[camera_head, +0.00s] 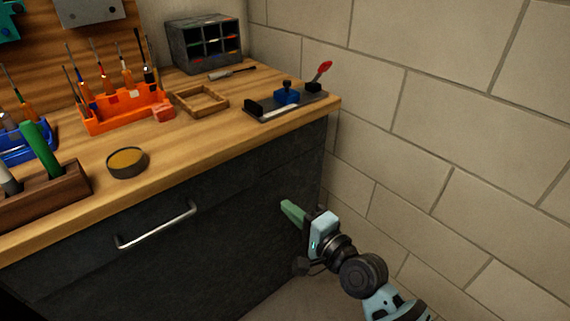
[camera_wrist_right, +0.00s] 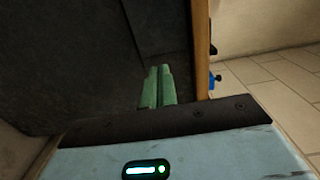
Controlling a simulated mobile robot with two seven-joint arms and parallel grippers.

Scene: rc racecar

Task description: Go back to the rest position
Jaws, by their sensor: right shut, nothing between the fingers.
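My right gripper (camera_head: 287,207) is in front of the dark workbench cabinet, below the level of the worktop and close to its right end. Its green fingers are together with nothing between them. In the right wrist view the same fingers (camera_wrist_right: 158,80) lie side by side, with the dark cabinet front (camera_wrist_right: 75,60) behind them. My left gripper is not in view.
The wooden worktop (camera_head: 190,140) holds an orange tool rack (camera_head: 125,112), a wooden frame (camera_head: 201,100), a round tin (camera_head: 127,162) and a black fixture (camera_head: 262,112). A drawer handle (camera_head: 157,226) sticks out. A block wall (camera_head: 440,110) stands right.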

